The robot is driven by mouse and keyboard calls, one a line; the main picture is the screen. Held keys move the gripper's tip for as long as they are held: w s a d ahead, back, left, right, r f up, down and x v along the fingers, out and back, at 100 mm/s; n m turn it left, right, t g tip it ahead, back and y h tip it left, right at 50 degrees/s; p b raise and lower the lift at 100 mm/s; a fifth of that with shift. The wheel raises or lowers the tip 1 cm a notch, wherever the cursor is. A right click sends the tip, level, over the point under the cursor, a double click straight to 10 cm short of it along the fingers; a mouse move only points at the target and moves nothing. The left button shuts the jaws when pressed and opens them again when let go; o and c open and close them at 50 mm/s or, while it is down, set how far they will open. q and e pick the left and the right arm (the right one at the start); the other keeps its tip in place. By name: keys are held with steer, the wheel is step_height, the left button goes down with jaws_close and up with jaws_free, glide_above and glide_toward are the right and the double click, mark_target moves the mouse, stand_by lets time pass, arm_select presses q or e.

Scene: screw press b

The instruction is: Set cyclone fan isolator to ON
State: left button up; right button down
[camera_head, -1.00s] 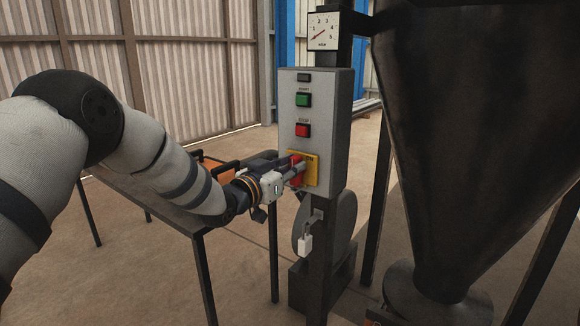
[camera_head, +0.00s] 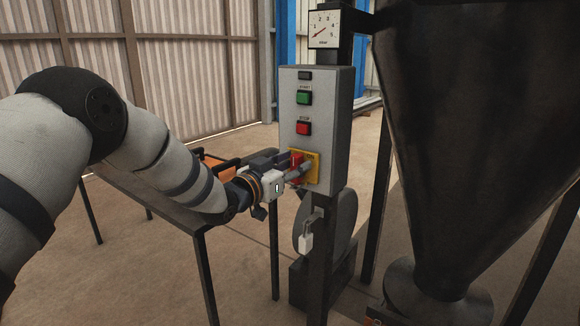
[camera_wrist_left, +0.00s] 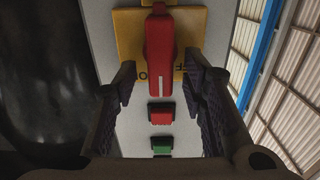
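The isolator is a yellow plate (camera_head: 311,176) with a red rotary handle (camera_head: 296,163), low on the front of a grey control box (camera_head: 328,120). In the left wrist view the red handle (camera_wrist_left: 160,50) stands lengthwise in the picture, its white line toward the push buttons. Dark marks show on the yellow plate (camera_wrist_left: 129,40) on both sides of it. My left gripper (camera_head: 298,170) is at the handle. In the wrist view its fingers (camera_wrist_left: 162,85) are apart on either side of the handle, with visible gaps. My right gripper is out of view.
A green button (camera_head: 304,98) and a red button (camera_head: 303,128) sit above the isolator. A dark hopper (camera_head: 455,130) stands right; a table (camera_head: 180,207) stands below my left arm.

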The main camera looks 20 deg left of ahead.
arm_select(q)
steer(key=v, duration=1.2)
steer(key=s+f+n+g+y, duration=0.1)
steer(key=s+f+g, duration=0.3)
steer(key=f, duration=0.5)
steer(key=s+d+f+n+g+y, duration=0.1)
steer(key=s+f+g, duration=0.1)
steer(key=s+f, duration=0.55)
steer(key=s+f+n+g+y, duration=0.1)
steer(key=s+f+g, duration=0.25)
steer(key=f, duration=0.75)
steer(key=s+f+g+y, duration=0.1)
steer(key=s+f+g, duration=0.2)
steer(key=s, duration=0.8)
steer(key=s+a+f+n+g+y, duration=0.1)
steer(key=s+f+g, duration=0.2)
steer(key=s, duration=0.8)
steer(key=s+f+g+y, duration=0.1)
steer(key=s+f+g, duration=0.2)
steer(key=s, duration=0.8)
steer(key=shift+s+a+f+n+g, duration=0.2)
steer(key=shift+s+a+n+g, duration=0.1)
steer(key=shift+g, duration=0.05)
